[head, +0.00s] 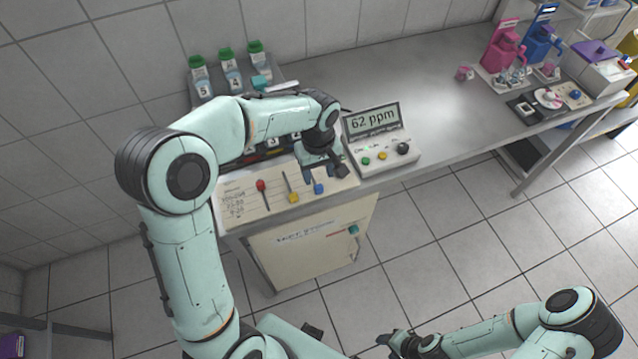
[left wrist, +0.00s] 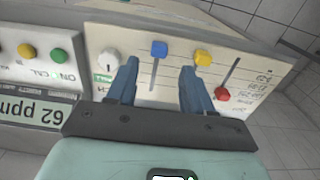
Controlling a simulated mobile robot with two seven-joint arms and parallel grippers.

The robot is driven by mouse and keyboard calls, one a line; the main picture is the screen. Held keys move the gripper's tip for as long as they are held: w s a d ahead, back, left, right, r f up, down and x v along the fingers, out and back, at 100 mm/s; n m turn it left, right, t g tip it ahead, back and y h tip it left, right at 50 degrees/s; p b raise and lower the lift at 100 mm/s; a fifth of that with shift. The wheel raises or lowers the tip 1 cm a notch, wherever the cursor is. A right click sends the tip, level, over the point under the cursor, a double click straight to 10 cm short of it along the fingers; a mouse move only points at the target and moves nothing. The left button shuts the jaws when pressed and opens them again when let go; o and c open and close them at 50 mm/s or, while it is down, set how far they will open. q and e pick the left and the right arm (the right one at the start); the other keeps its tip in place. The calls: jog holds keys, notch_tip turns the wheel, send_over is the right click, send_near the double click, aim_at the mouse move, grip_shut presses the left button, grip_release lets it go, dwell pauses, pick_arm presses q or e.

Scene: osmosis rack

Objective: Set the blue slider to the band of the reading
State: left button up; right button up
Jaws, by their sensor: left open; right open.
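The blue slider (head: 319,188) sits at the front end of its slot on the cream panel (head: 236,205). In the left wrist view the blue slider (left wrist: 159,48) shows just past my fingertips, with its slot running back between the fingers. My left gripper (left wrist: 157,72) is open over the panel, one finger on each side of that slot, holding nothing. The display (head: 373,121) reads 62 ppm. Band text is printed at the panel's left, too small to read surely. My right gripper (head: 393,342) is open and empty over the floor, away from the bench.
A white knob (left wrist: 109,59) is beside the blue slot. The meter box (head: 390,160) stands close right of my left gripper. Green-capped bottles (head: 229,68) stand behind.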

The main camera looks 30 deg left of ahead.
aim_at(318, 186)
pick_arm(q)
notch_tip(318, 186, down, 6)
jog(key=shift+f, duration=0.15)
jog(key=shift+c, duration=0.3)
jog(key=shift+w, duration=0.1)
grip_shut()
